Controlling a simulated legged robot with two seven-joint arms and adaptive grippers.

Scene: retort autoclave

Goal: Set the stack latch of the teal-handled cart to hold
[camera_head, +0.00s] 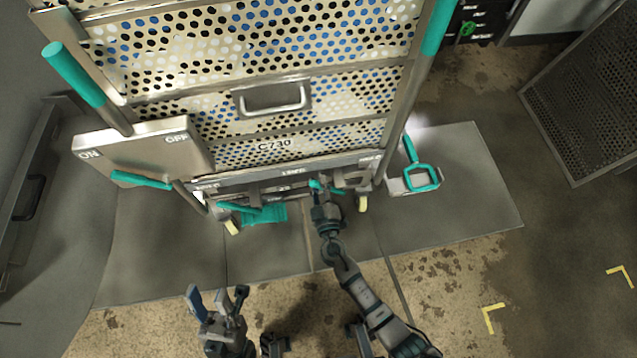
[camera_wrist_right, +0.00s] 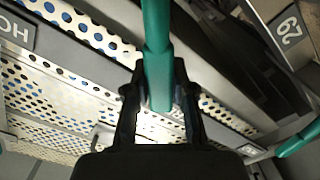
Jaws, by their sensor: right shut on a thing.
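The teal-handled cart (camera_head: 275,145) is a tall perforated metal cart marked C730. A row of small labels runs along its lower rail. My right gripper (camera_head: 322,194) is at the cart's lower front edge, right of the middle. In the right wrist view my right gripper (camera_wrist_right: 157,98) is shut on a teal lever (camera_wrist_right: 158,55), with a finger on each side. Only a little of the lever shows in the head view. A label (camera_wrist_right: 15,33) reading "HO" is cut off at left. My left gripper (camera_head: 209,302) is empty, fingers apart, low and away from the cart.
An ON/OFF box (camera_head: 145,150) with a teal lever is at the cart's left. A teal pedal (camera_head: 265,214) is below the cart, and a teal loop handle (camera_head: 422,178) stands at its right. A perforated panel (camera_head: 590,100) is at far right. Floor at lower right is clear.

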